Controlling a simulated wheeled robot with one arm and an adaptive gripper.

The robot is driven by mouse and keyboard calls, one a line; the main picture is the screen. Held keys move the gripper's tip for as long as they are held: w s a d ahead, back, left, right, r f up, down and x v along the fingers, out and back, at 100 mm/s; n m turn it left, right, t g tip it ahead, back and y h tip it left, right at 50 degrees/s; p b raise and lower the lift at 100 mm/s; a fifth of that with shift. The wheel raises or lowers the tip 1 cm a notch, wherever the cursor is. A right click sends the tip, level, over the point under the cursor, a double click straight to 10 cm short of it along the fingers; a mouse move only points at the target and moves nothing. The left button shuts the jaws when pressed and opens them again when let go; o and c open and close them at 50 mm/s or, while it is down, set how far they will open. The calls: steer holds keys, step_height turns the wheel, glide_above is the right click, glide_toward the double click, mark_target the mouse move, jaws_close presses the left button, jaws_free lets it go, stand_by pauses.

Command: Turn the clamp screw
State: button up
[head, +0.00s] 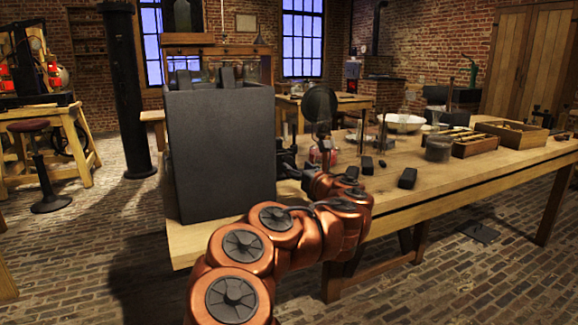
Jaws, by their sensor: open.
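My orange arm reaches up from the bottom over the near table edge. My gripper (287,160) is a small dark shape at its far end, close to the right side of a tall dark grey box (222,150). It looks open, but its fingertips are hard to make out. The box stands at the left end of the wooden table, with dark upright pieces showing at its top. I cannot pick out the clamp screw; it is too small or hidden behind my arm or the box.
Small black blocks (407,178) lie on the table (470,175) right of my arm. The table's front right is clear.

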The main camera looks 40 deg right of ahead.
mark_target(290, 162)
steer(key=shift+b+x, duration=0.5)
steer(key=shift+x, duration=2.6)
jaws_close()
steer(key=shift+r+p, duration=0.1)
steer(key=shift+p, duration=0.2)
